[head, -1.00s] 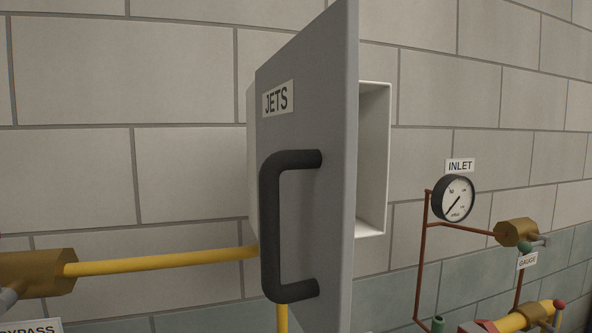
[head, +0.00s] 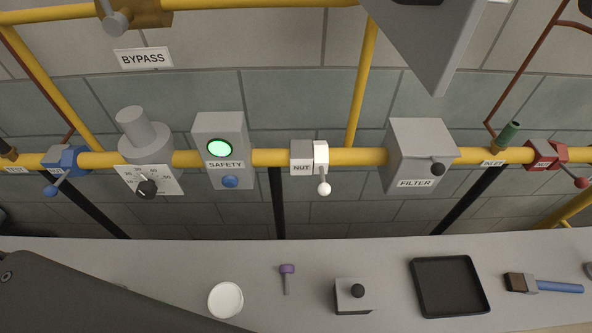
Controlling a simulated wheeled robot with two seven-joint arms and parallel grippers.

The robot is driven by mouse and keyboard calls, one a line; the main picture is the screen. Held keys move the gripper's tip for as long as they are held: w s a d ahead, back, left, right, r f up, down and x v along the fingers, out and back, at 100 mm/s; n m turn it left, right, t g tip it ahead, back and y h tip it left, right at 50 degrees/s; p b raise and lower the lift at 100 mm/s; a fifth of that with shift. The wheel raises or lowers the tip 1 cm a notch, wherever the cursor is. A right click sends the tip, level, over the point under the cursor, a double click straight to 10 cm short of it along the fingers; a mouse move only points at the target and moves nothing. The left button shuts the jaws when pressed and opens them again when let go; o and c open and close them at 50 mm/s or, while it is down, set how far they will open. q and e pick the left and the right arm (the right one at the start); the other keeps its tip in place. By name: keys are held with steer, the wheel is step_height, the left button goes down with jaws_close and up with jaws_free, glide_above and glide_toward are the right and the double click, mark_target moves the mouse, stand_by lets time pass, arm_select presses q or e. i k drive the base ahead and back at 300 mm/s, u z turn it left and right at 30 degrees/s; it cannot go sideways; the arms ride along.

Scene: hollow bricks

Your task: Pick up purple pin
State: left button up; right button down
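The purple pin (head: 287,269) stands or lies on the grey bench in the head view, with a purple head and a thin grey shank pointing toward the front edge. It lies between a white round dish and a grey block with a black knob. Nothing touches it. A dark arm link of mine crosses the lower left of the view. Neither of my grippers shows.
On the grey bench (head: 150,255) are the white dish (head: 225,300), the knobbed block (head: 353,297), a black tray (head: 418,290) and a blue-handled brush (head: 558,287). Above runs a yellow pipe (head: 270,157) with valves, a SAFETY box (head: 222,125) and a FILTER box (head: 420,145).

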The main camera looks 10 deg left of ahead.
mark_target(287, 269)
steer(key=k, duration=1.15)
steer(key=u, duration=0.65)
steer(key=i, duration=0.95)
steer(key=z, duration=0.65)
